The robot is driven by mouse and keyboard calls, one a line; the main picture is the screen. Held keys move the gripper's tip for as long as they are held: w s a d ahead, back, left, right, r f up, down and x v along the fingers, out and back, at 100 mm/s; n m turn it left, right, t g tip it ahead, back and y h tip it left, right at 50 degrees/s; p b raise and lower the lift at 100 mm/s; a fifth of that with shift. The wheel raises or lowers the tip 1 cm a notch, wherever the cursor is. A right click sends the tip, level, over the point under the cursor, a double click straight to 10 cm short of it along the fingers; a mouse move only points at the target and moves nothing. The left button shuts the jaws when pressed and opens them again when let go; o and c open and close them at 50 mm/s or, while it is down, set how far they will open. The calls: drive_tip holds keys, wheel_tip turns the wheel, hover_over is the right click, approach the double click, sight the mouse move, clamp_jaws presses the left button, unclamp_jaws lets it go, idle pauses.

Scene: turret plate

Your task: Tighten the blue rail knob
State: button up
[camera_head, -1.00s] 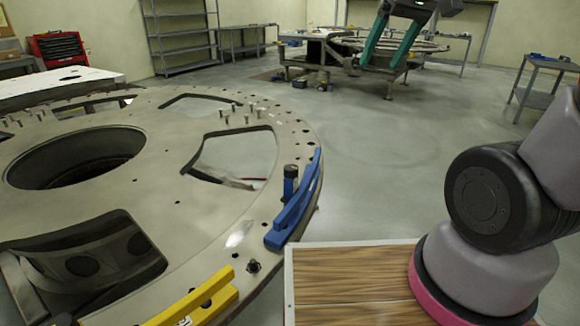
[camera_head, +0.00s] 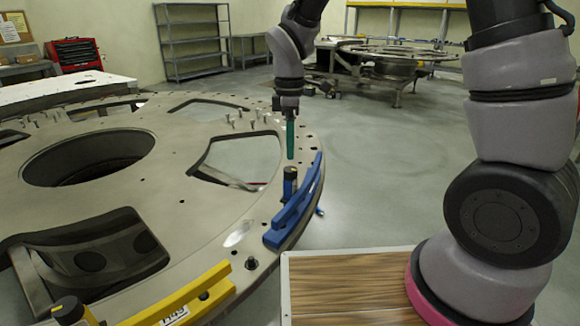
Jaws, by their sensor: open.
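The blue rail (camera_head: 292,215) is fixed along the near right edge of the round metal turret plate (camera_head: 215,222). Its knob (camera_head: 290,181), small, dark and upright, stands at the rail's inner side. My gripper (camera_head: 290,153) points straight down just above the knob, with a small gap showing between them in the head view. Its green fingers are seen edge-on, one behind the other, open and empty. Whether they are centred over the knob in depth cannot be told.
Several bolts (camera_head: 240,115) stand upright on the plate behind my gripper. A wood-topped surface (camera_head: 345,285) is at the front. Open floor lies to the right of the plate.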

sight(290, 169)
wheel_tip(290, 169, down, 7)
idle(0.3)
clamp_jaws()
